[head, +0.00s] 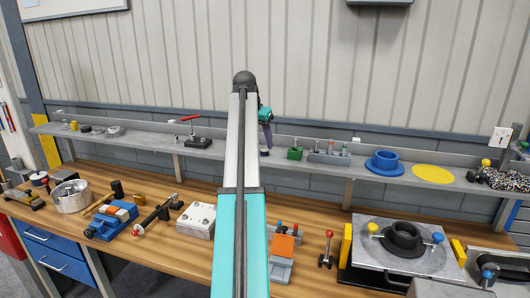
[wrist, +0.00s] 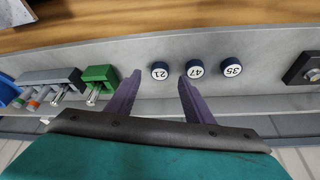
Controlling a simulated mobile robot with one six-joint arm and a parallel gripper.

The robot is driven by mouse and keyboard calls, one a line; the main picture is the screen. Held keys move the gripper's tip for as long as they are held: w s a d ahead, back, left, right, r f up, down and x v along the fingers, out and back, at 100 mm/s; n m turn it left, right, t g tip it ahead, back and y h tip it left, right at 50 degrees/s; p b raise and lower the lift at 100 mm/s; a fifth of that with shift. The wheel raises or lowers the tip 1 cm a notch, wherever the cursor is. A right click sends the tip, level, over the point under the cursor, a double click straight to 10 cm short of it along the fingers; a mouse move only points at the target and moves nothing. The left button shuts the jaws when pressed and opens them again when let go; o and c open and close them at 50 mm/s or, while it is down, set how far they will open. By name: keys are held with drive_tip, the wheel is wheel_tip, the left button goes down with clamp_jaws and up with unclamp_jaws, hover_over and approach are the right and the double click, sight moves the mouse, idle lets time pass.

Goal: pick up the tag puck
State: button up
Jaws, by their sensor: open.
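Three round dark-blue pucks with white numbered tops stand in a row on the grey shelf in the wrist view: puck 21 (wrist: 160,71), puck 47 (wrist: 196,69) and puck 35 (wrist: 231,67). My gripper (wrist: 158,80) is open and empty, with its two purple fingers apart. Puck 21 shows between the fingertips, slightly beyond them; puck 47 is close to the right fingertip. I cannot tell the height of the fingers above the shelf. In the head view my gripper (head: 267,146) is over the shelf, and my arm hides part of the row.
A green block (wrist: 100,84) with a metal pin and a grey rack (wrist: 52,86) stand left of the fingers in the wrist view. A dark square plate (wrist: 303,69) lies at the right. The head view shows a blue flanged ring (head: 384,163) and a crowded wooden bench below.

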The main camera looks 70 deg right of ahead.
sight(264, 151)
drive_tip(key=shift+p+x, duration=0.6)
drive_tip(key=shift+x, duration=1.25)
drive_tip(key=shift+c, duration=0.4)
drive_tip(key=c, duration=1)
